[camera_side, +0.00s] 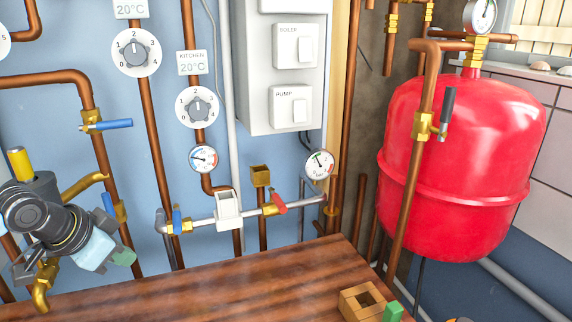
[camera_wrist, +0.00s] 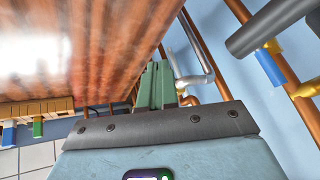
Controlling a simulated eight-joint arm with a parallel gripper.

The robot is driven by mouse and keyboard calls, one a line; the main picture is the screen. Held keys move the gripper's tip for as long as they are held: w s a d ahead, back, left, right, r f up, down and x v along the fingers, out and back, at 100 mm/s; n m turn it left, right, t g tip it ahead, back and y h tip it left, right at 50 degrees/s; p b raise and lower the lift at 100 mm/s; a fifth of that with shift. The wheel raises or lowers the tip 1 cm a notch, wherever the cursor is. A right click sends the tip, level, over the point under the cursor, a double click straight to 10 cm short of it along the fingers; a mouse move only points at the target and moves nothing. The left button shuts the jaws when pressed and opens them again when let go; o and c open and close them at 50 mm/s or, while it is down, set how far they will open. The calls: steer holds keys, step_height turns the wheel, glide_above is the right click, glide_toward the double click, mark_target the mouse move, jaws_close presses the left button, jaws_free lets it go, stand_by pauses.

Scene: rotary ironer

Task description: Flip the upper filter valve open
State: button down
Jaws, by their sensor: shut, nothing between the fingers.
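The upper valve on the left copper pipe has a brass body and a blue lever (camera_side: 107,125). The lever sticks out to the right, across the upright pipe. A lower blue lever (camera_side: 108,202) sits below it, lying more along the pipe. A dark grey cylinder with a yellow top (camera_side: 20,163), seemingly the filter, is partly hidden behind my arm. My gripper (camera_side: 123,258) is low at the left, well below the upper lever and apart from it. Its green fingers (camera_wrist: 156,86) are together and empty. A blue lever (camera_wrist: 270,68) shows in the wrist view; I cannot tell which.
A wooden worktop (camera_side: 200,285) fills the bottom middle. A grey pipe with a blue lever (camera_side: 177,220) and a red lever (camera_side: 274,204) runs along the wall. A red tank (camera_side: 460,150) is at right. A wooden frame (camera_side: 362,302) and a green block (camera_side: 393,311) lie front right.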

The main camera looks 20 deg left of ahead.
mark_target(106, 125)
step_height(106, 125, up, 11)
steer(key=w+m+t+y, duration=0.1)
steer(key=m+t+y, duration=0.6)
steer(key=m+y, duration=0.6)
steer(key=d+m, duration=0.1)
steer(key=m, duration=1)
steer(key=shift+f+m, duration=0.2)
steer(key=shift+m, duration=0.1)
steer(key=shift+w+a, duration=0.2)
steer(key=w+a+r, duration=0.5)
steer(key=w+a, duration=0.3)
steer(key=shift+w+a, duration=0.15)
